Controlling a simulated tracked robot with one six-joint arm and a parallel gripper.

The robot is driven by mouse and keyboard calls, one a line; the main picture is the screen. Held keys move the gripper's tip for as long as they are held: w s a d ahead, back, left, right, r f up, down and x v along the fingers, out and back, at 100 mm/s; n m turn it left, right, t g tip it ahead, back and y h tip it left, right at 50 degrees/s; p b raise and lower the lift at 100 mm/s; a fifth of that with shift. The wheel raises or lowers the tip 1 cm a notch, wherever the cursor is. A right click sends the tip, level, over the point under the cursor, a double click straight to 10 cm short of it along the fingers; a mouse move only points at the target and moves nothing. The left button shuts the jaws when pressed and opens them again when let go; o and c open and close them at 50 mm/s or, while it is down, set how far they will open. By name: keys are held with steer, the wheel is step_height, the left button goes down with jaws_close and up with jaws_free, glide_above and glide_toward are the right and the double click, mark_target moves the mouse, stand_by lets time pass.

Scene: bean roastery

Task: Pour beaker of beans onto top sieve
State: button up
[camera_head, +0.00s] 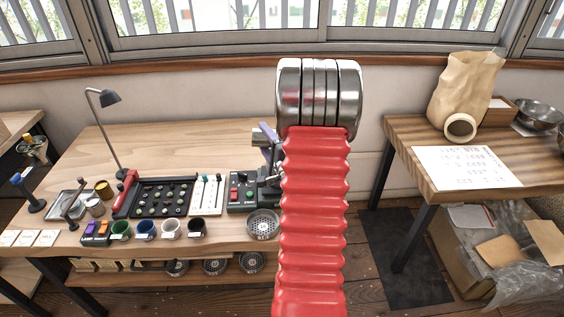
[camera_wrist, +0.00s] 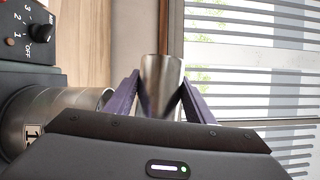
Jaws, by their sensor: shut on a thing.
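My gripper (camera_wrist: 158,85) has two purple fingers, shut on a metal beaker (camera_wrist: 160,72) in the wrist view. That view is turned on its side, and the beaker looks tipped away from upright; its contents are not visible. A round metal body (camera_wrist: 50,103) sits below left of the fingers there, cut off by the gripper housing; I cannot tell whether it is the top sieve. In the head view, my red arm hides most of the gripper and beaker; a purple finger (camera_head: 266,136) shows at its left. A perforated round sieve (camera_head: 263,224) lies on the bench.
A control box (camera_head: 243,190) with red buttons stands beside my arm; its knob (camera_wrist: 36,32) shows in the wrist view. Several coloured cups (camera_head: 170,229), a dotted board (camera_head: 160,198) and a lamp (camera_head: 108,99) occupy the bench (camera_head: 188,152). More sieves (camera_head: 214,266) are below. A paper bag (camera_head: 466,88) stands right.

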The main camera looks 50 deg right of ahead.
steer(key=shift+s+d+r+m+t+h+p, duration=0.25)
steer(key=shift+r+m+t+h+p, duration=0.15)
steer(key=shift+m, duration=0.5)
stand_by(1.1)
steer(key=shift+s+d+f+m+p, duration=0.25)
steer(key=shift+f+m+p, duration=0.35)
steer(key=shift+m, duration=0.3)
stand_by(1.8)
steer(key=shift+s+r+m+h+p, duration=0.1)
steer(key=shift+r+m+h+p, duration=0.05)
steer(key=shift+m+h+p, duration=0.2)
stand_by(1.0)
steer(key=shift+w+a+r+n, duration=0.25)
steer(key=shift+r+n, duration=0.15)
steer(key=shift+n, duration=0.65)
steer(key=shift+w+a+n+y, duration=0.1)
steer(key=shift+w+n+y, duration=0.05)
steer(key=shift+n+y, duration=0.3)
steer(key=shift+w+a+f+n+g, duration=0.2)
steer(key=shift+f+n+g, duration=0.15)
steer(key=shift+n, duration=0.3)
steer(key=shift+y, duration=0.3)
